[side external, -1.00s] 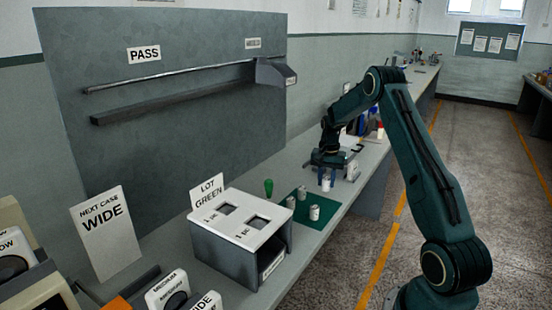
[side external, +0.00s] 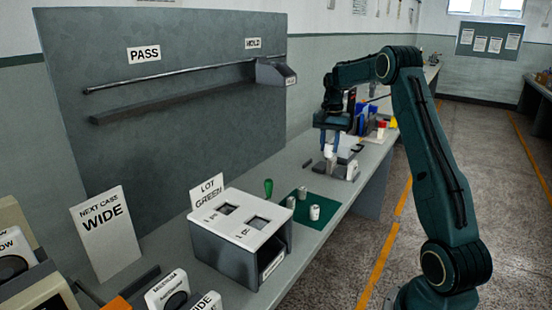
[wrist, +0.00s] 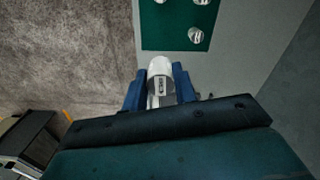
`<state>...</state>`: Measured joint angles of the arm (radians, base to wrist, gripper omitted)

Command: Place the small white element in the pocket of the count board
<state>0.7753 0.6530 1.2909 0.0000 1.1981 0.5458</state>
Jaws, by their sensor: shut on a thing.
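My gripper (side external: 331,146) is shut on a small white cylinder (wrist: 160,82) with a dark printed label. The blue fingers press its two sides in the wrist view, and it hangs upright above the bench, beyond the green mat. It also shows between the fingertips in the side view (side external: 330,155). A grey box (side external: 222,253) with a white top stands nearer the side camera. Its top has two square openings, and a LOT GREEN sign stands behind it. I cannot tell for sure which thing is the count board.
The green mat (wrist: 175,32) bears several metallic cylinders, one of them (side external: 314,212) near its front edge. A small device (side external: 348,168) and coloured items crowd the bench beyond. A NEXT CASE WIDE sign (side external: 106,233) stands at left.

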